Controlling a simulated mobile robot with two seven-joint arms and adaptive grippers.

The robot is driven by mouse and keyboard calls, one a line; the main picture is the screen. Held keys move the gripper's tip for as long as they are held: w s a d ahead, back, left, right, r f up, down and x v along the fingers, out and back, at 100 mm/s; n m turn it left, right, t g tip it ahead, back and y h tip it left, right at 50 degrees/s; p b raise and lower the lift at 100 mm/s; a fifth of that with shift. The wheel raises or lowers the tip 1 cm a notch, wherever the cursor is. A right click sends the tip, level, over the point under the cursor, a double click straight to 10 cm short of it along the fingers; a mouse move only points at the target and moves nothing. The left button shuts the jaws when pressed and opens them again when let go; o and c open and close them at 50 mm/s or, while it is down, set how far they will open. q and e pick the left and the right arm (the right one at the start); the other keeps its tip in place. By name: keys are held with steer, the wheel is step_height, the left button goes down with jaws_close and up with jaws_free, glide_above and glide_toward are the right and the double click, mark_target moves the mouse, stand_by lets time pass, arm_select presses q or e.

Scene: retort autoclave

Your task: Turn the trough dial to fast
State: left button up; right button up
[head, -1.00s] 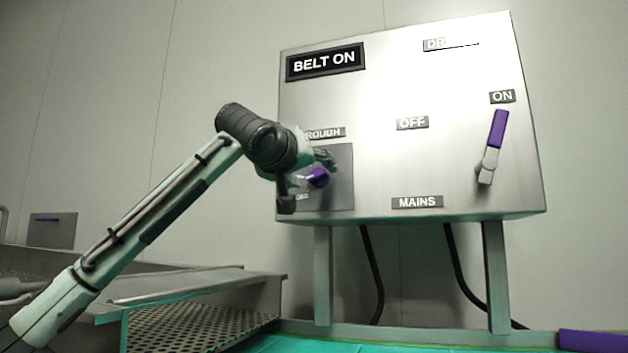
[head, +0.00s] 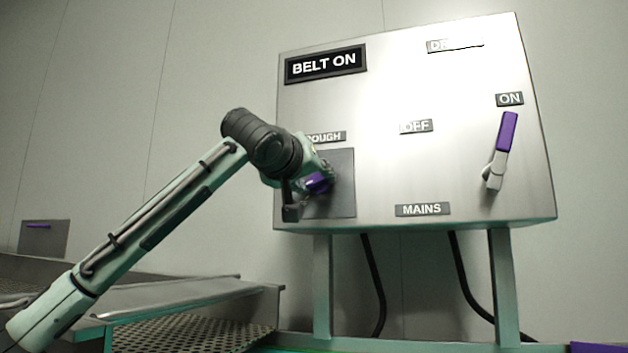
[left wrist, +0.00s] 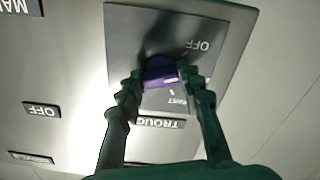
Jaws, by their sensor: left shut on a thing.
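The trough dial (head: 317,183) is a purple knob on a dark grey plate (head: 342,190) at the lower left of the steel control panel (head: 390,170). My left gripper (head: 326,175) is at the dial, partly hidden behind its own wrist in the head view. In the left wrist view the purple dial (left wrist: 160,72) sits between the two fingers of my left gripper (left wrist: 160,80), which is shut on it. A pale mark shows on the dial. The plate, seen upside down, carries an OFF label and a partly covered label near the trough sign (left wrist: 158,123). My right gripper is not in view.
A mains lever (head: 502,145) with a purple handle stands at the panel's right, tilted up towards the ON label (head: 509,99). A perforated metal trough (head: 190,338) lies below the panel at left.

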arm_select(q)
steer(key=shift+m, duration=0.3)
steer(key=m, duration=1)
steer(key=shift+a+r+m, duration=0.1)
steer(key=shift+m, duration=2.1)
steer(key=o, duration=1.2)
steer(key=shift+c, duration=0.2)
